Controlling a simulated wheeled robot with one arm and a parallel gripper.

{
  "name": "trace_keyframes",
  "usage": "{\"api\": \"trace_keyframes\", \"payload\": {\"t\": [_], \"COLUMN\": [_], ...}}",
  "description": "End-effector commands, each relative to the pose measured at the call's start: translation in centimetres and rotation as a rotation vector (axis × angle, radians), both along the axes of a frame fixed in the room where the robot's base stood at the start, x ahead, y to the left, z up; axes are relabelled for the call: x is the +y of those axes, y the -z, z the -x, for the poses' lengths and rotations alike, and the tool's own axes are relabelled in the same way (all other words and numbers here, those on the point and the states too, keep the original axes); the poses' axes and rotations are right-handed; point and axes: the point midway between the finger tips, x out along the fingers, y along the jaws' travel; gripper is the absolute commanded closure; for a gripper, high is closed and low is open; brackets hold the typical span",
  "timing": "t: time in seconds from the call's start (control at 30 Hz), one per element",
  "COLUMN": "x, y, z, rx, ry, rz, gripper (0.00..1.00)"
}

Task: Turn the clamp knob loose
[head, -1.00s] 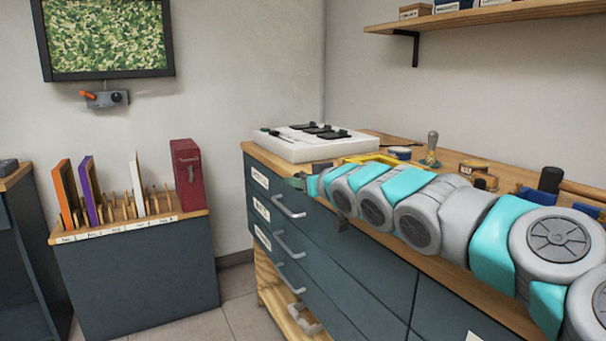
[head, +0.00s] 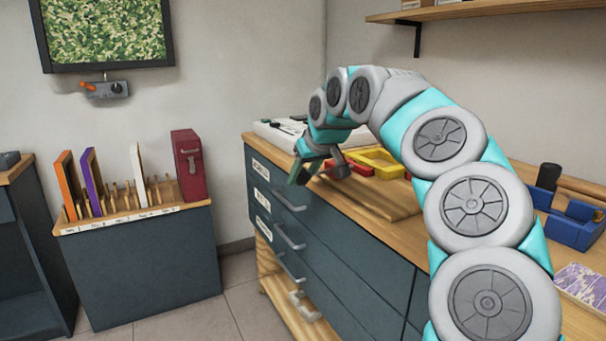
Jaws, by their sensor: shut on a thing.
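My gripper (head: 302,172) points downward beside the bench's front edge at its far left corner, with dark green fingers. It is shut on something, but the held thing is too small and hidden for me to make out. I cannot pick out a clamp with certainty. A small grey fixture (head: 106,90) with an orange lever and a dark round knob (head: 117,88) hangs on the wall under the framed picture. My gripper is well to the right of that fixture and apart from it.
The bench (head: 385,203) has dark drawers with grey handles. On it are a yellow tray (head: 385,158), a white box (head: 268,133) and a blue vise-like tool (head: 578,226). A rack (head: 150,200) with upright boards and a red case (head: 189,165) stands left. Floor between is clear.

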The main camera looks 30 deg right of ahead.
Motion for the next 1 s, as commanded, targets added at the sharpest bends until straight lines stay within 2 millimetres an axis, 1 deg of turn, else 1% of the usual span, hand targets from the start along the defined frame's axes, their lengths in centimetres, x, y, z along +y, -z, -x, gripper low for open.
{"api": "trace_keyframes", "payload": {"t": [0.03,0.5,1.0], "x": [0.81,0.91,0.95], "y": [0.23,0.52,0.60], "z": [-0.36,-0.37,-0.32], "rx": [0.029,0.226,0.350], "ry": [-0.011,-0.012,-0.014], "rz": [-0.005,0.001,0.004], "gripper": [1.00,1.00,1.00]}}
